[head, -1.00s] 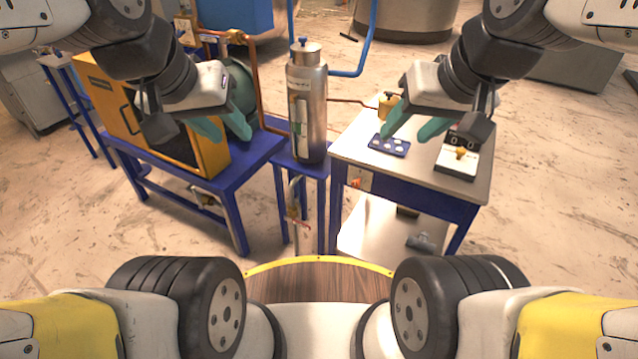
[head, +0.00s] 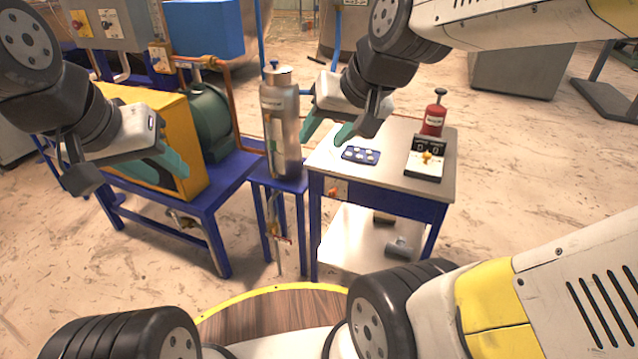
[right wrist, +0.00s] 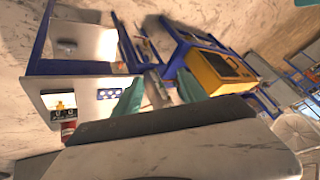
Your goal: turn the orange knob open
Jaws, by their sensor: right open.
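A small orange knob (head: 334,191) sits on a pale plate on the front side of the steel-topped blue table (head: 388,188). A yellow-orange knob (head: 427,156) is on a black-and-white box on the same table. I cannot tell which way either knob is turned. My right gripper (head: 328,136) is open and empty, above the table's left edge and apart from both knobs; its teal fingers also show in the right wrist view (right wrist: 160,93). My left gripper (head: 165,172) looks open and empty, in front of the yellow box on the left.
A steel cylinder (head: 280,125) stands on a narrow blue stand left of the table. A red canister (head: 433,120) and a blue tray (head: 361,156) are on the tabletop. A yellow box (head: 190,125) and green tank (head: 212,110) fill the left bench.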

